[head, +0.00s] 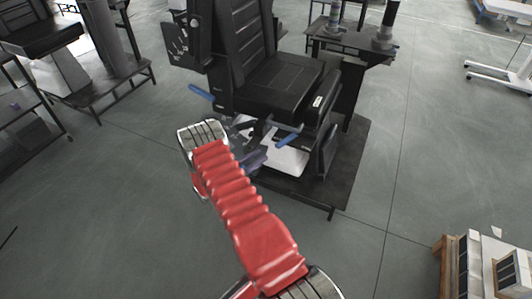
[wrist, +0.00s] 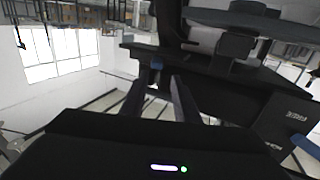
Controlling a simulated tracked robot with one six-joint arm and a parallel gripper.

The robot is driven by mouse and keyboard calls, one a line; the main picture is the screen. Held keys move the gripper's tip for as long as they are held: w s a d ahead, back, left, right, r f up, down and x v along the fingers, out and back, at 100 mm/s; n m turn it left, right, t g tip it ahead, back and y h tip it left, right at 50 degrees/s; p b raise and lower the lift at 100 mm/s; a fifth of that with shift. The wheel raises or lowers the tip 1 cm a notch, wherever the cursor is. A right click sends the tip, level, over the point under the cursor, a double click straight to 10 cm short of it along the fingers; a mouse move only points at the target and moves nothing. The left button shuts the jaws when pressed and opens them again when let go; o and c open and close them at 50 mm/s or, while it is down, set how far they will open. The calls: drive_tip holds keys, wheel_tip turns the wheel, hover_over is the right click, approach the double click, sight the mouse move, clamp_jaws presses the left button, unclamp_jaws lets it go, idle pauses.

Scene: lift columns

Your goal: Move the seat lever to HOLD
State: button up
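The black seat (head: 281,80) has a blue lever (head: 284,134) low on its front side and another blue lever (head: 201,92) at its left. I cannot tell which is the seat lever, and no HOLD mark is readable. My gripper (head: 258,155) is beside the seat's lower front, close to the front lever. In the wrist view, my gripper (wrist: 160,84) has its two dark fingers apart. A small blue lever end (wrist: 157,64) shows between and beyond the fingertips; contact is not visible. Another blue piece (wrist: 305,146) is at the right.
The seat stands on a dark base plate (head: 342,187). A black stand with columns (head: 345,40) is behind it. Dark benches (head: 35,110) are at left.

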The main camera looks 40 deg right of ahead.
drive_tip(key=a, duration=0.4)
drive_tip(key=shift+w, duration=0.15)
idle(0.7)
